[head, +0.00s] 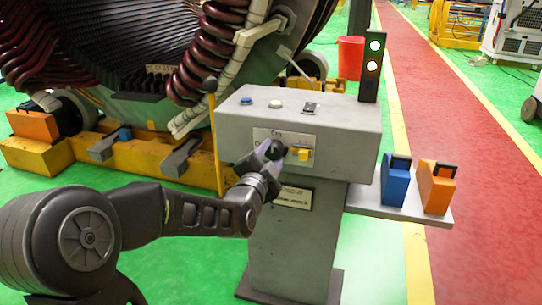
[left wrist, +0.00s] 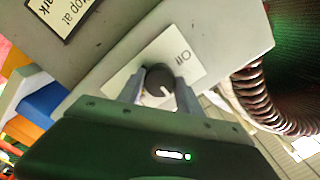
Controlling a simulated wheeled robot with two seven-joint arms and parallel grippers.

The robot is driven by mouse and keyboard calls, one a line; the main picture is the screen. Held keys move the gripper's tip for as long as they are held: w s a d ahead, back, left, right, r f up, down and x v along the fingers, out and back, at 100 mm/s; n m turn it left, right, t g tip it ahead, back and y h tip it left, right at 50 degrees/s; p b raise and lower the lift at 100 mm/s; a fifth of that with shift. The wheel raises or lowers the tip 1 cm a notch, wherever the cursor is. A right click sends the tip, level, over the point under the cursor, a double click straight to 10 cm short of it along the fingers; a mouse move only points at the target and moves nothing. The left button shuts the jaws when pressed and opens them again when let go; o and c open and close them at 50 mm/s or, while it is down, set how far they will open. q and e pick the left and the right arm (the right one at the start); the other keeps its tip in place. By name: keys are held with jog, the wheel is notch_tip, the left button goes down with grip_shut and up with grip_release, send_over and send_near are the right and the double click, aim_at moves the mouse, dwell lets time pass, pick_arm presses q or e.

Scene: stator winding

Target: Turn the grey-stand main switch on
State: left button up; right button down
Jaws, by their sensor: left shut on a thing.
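The grey stand (head: 300,125) stands in the middle of the head view, with a white switch plate on its front. My left gripper (head: 270,155) reaches the left part of that plate and hides most of the switch there. In the left wrist view, the main switch (left wrist: 160,76) is a round dark knob with a light pointer mark. Its plate (left wrist: 185,60) shows the word "Off" upside down. The two fingers of my left gripper (left wrist: 158,92) are shut on the knob, one on each side. My right gripper is not in view.
A yellow switch (head: 303,154) sits just right of my gripper. A signal light (head: 373,52) on the stand shows lit lamps. Blue (head: 396,182) and orange (head: 437,188) boxes stand on a side shelf. The large stator (head: 120,50) is behind left.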

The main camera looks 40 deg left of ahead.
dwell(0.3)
pick_arm(q)
jog(key=o, duration=1.4)
jog(key=shift+c, duration=0.2)
jog(key=v, duration=0.7)
jog(key=shift+s+d, duration=0.15)
jog(key=shift+s, duration=0.25)
